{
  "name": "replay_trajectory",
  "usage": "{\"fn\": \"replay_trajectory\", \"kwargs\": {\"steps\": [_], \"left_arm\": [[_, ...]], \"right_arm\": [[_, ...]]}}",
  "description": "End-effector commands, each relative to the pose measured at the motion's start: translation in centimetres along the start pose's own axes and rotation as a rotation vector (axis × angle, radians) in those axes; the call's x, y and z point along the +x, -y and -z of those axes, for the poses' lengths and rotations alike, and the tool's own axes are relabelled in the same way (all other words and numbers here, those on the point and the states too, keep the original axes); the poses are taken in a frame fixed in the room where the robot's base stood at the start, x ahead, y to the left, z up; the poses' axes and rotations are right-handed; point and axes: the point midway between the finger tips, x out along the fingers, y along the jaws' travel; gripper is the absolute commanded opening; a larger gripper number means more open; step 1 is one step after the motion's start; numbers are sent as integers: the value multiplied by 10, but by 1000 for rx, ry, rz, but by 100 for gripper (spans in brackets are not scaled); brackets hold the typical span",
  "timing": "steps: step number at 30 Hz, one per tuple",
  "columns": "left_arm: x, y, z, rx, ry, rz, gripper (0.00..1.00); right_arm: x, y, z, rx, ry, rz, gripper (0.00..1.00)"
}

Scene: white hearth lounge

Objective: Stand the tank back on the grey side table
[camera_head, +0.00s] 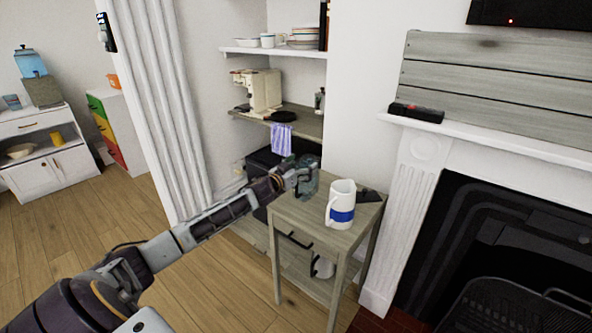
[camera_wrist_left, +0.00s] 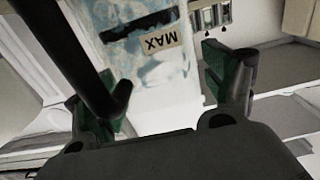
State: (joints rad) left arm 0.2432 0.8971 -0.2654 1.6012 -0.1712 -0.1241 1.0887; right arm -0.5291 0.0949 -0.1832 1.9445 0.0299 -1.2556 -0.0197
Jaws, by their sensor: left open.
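The tank (camera_head: 309,184) is clear and bluish. It shows at the back left of the grey side table (camera_head: 292,213), partly hidden by my left gripper (camera_head: 297,180), and appears to stand upright on the top. In the left wrist view the tank (camera_wrist_left: 150,75) has a MAX label and a dark strip, and it fills the space ahead of the gripper (camera_wrist_left: 172,85). The fingers are open, one on each side of the tank. I cannot tell whether they touch it. My right gripper is out of view.
A white jug with a blue band (camera_head: 341,204) stands on the table, right of the tank. A shelf with a coffee machine (camera_head: 262,90) and a hanging striped cloth (camera_head: 281,138) is behind. The fireplace (camera_head: 480,250) is to the right.

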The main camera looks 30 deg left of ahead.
Motion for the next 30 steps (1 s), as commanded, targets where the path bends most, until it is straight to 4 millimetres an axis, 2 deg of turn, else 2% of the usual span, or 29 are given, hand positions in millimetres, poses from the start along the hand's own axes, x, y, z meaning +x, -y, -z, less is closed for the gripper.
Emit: {"fn": "replay_trajectory", "kwargs": {"steps": [8, 30], "left_arm": [[-6, 0, 2, 0, 0, 0, 84], [-44, 0, 1, -1, 1, -1, 84]], "right_arm": [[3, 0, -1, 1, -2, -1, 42], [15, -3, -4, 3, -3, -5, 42]]}}
